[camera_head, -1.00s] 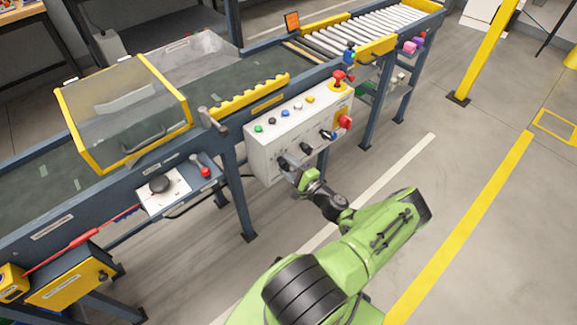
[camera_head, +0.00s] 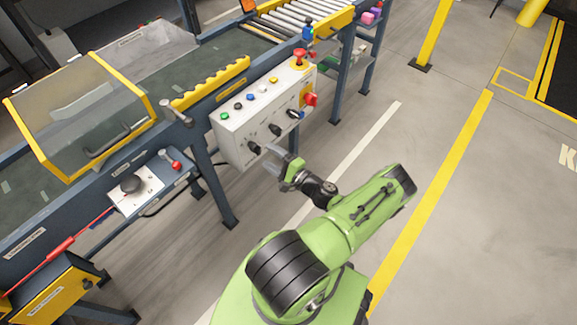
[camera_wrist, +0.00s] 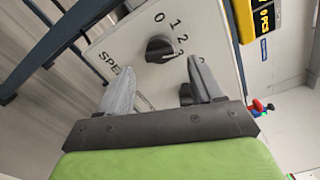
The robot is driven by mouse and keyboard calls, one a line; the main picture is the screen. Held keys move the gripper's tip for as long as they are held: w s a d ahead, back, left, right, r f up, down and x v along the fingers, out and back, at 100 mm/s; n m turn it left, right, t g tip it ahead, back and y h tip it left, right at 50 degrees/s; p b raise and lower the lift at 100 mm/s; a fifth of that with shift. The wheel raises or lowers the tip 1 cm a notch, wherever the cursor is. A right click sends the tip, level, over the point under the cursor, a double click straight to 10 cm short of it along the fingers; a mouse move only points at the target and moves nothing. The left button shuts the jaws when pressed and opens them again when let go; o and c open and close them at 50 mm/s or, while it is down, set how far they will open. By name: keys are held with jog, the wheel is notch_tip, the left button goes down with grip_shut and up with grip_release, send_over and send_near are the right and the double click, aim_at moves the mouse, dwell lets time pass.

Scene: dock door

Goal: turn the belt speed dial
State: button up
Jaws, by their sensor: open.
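The belt speed dial (camera_head: 254,148) is the leftmost black knob on the lower front of the white control panel. In the wrist view the dial (camera_wrist: 160,48) is a black round knob beside the numbers 0, 1, 2 and a partly hidden 3, with lettering starting "SPE" to its left. Its pointer seems to lie toward the 3, but this is small. My gripper (camera_head: 273,159) is in front of the panel, a little off the dial. In the wrist view my gripper (camera_wrist: 160,68) has its fingers spread and empty, with the dial beyond and between the tips.
A blue conveyor leg (camera_head: 215,185) stands left. The floor to the right is clear.

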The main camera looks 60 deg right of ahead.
jog(key=p+v, duration=0.1)
jog(key=v, duration=0.9)
jog(key=shift+s, duration=0.2)
